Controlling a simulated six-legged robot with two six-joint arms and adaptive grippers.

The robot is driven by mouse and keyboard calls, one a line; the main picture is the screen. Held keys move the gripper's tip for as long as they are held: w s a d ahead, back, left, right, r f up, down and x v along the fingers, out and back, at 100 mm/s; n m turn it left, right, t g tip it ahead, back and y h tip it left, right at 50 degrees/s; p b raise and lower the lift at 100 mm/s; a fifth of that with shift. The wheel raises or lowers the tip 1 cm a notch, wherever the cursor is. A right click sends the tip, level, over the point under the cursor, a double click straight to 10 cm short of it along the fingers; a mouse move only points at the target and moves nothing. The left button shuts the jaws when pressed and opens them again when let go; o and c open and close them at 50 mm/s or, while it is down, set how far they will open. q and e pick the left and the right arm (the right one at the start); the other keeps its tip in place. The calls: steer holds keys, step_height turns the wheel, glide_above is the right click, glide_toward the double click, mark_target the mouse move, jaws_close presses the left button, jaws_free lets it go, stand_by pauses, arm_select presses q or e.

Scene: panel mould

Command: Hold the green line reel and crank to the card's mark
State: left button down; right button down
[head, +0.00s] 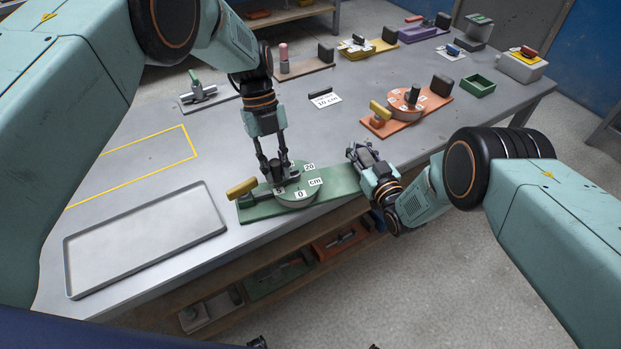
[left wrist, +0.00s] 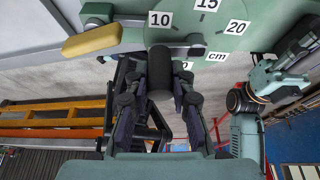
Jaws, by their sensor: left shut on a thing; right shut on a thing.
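The green line reel (head: 335,187) lies along the table's front edge, with a round dial carrying white number tags around it. My left gripper (head: 281,176) points down at the dial; in the left wrist view its fingers are shut on a dark crank knob (left wrist: 160,80). Tags 10, 15, 20 and cm show there; the dial's exact reading is unclear. A yellow handle (head: 242,188) stands at the reel's left end. My right gripper (head: 362,153) is shut at the reel's right end; what it holds is hidden. The white card (head: 326,101) reads 10 cm.
An empty grey tray (head: 145,240) lies at front left, near a yellow-outlined area (head: 135,165). An orange reel (head: 405,105) stands behind my right gripper, near a green bin (head: 478,86). Several other devices line the back. A shelf with items runs below the front edge.

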arm_select(q)
steer(key=m, duration=0.1)
steer(key=w+m+y, duration=0.1)
steer(key=m, duration=0.1)
steer(key=w+m, duration=0.1)
steer(key=shift+a+m+y, duration=0.2)
steer(key=shift+m+y, duration=0.1)
steer(key=shift+y, duration=0.1)
steer(key=shift+r, duration=0.1)
stand_by(0.3)
steer(key=c, duration=1.1)
jaws_free()
steer(key=shift+s, duration=0.15)
steer(key=shift+c, duration=0.2)
steer(key=v, duration=0.7)
steer(key=shift+w+r, duration=0.15)
steer(key=shift+w, duration=0.05)
